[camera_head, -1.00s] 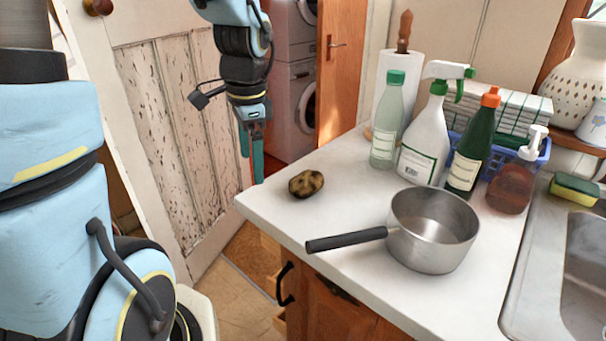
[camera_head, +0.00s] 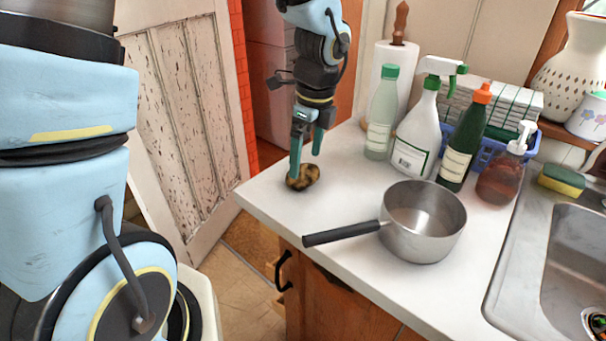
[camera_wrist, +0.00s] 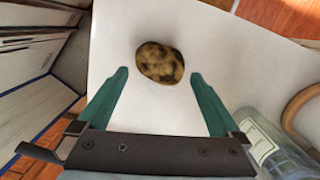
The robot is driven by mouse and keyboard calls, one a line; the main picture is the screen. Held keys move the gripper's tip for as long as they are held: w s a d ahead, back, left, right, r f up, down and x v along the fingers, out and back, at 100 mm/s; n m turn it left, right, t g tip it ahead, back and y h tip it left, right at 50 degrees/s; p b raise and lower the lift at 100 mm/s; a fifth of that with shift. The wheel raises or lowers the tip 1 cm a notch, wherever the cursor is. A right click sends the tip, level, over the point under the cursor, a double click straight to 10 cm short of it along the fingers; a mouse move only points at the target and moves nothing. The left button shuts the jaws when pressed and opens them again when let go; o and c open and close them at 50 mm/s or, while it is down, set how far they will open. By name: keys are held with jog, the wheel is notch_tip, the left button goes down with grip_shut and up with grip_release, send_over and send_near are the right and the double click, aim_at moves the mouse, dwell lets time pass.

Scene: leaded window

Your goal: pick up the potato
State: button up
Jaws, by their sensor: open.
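The potato (camera_head: 305,179) is brown with dark patches and lies on the white worktop near its left corner. My gripper (camera_head: 305,166) is above and at the potato in the head view, with one green finger overlapping the potato's left side in the picture. In the wrist view, the potato (camera_wrist: 160,62) lies just beyond the fingertips, roughly centred between the two spread fingers of my gripper (camera_wrist: 160,82). Nothing is held. Whether a finger touches the potato cannot be told.
A steel saucepan (camera_head: 422,222) stands to the right, its black handle pointing left. A pale bottle (camera_head: 381,115), a spray bottle (camera_head: 418,130), a green bottle (camera_head: 463,145) and a soap dispenser (camera_head: 502,178) stand behind it. The worktop's left edge is close to the potato.

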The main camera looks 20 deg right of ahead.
aim_at(304, 167)
jog(key=shift+w+a+f+p, duration=0.15)
jog(key=shift+f+p, duration=0.1)
jog(key=shift+f, duration=0.9)
jog(key=shift+w+a+f+p, duration=0.1)
jog(key=shift+f+p, duration=0.1)
jog(key=shift+f, duration=0.95)
jog(key=c, duration=1.1)
